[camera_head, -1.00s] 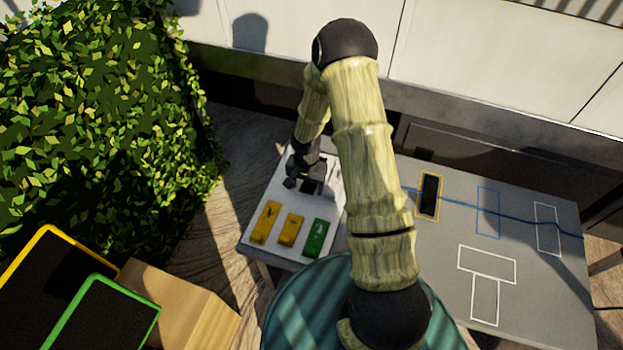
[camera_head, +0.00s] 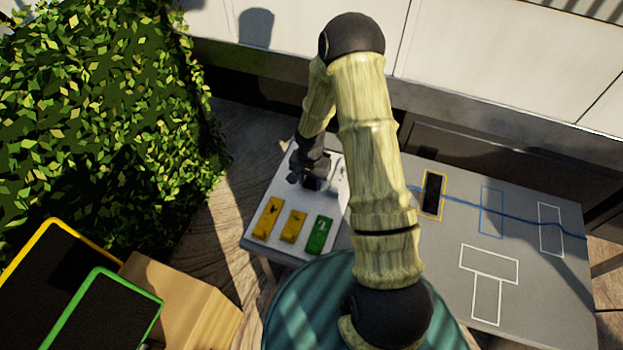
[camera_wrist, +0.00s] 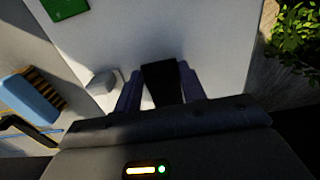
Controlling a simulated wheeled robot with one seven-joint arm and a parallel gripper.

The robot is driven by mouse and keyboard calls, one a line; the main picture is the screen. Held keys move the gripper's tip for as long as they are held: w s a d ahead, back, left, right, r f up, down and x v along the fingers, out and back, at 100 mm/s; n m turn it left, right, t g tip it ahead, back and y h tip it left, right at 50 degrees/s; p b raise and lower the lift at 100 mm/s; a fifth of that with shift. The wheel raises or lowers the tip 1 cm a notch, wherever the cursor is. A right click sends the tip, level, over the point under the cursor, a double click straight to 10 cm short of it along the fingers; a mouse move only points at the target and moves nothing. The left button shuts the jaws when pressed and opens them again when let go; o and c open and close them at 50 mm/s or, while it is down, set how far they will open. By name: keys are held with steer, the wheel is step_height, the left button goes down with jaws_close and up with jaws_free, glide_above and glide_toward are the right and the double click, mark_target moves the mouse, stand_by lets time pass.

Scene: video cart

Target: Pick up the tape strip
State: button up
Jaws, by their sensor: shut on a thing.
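A black strip (camera_wrist: 161,82), which I take to be the tape strip, stands between the two dark fingers of my gripper (camera_wrist: 160,88) in the wrist view. My gripper is shut on it, over the white board (camera_wrist: 215,35). In the head view my gripper (camera_head: 311,172) is at the far part of the white board (camera_head: 262,238), small and partly dark. I cannot tell there how far the strip is above the board.
Two yellow blocks (camera_head: 268,218) and a green block (camera_head: 319,235) lie on the board's near part. A black piece (camera_head: 433,194) lies in a yellow outline on the grey table (camera_head: 535,275). A leafy hedge (camera_head: 110,110) stands left. The wrist view shows a blue thing (camera_wrist: 30,95).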

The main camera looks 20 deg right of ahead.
step_height(320, 180, up, 9)
steer(key=shift+r+p, duration=0.2)
steer(key=shift+p, duration=0.85)
steer(key=n, duration=0.2)
steer(key=w+r+n, duration=0.1)
steer(key=n, duration=0.1)
steer(key=r+n, duration=0.1)
steer(key=n, duration=0.2)
steer(key=shift+w+a+r, duration=0.2)
steer(key=shift+w+r, duration=0.05)
steer(key=shift+w, duration=0.15)
steer(key=shift+w, duration=0.1)
steer(key=shift+s+d, duration=0.2)
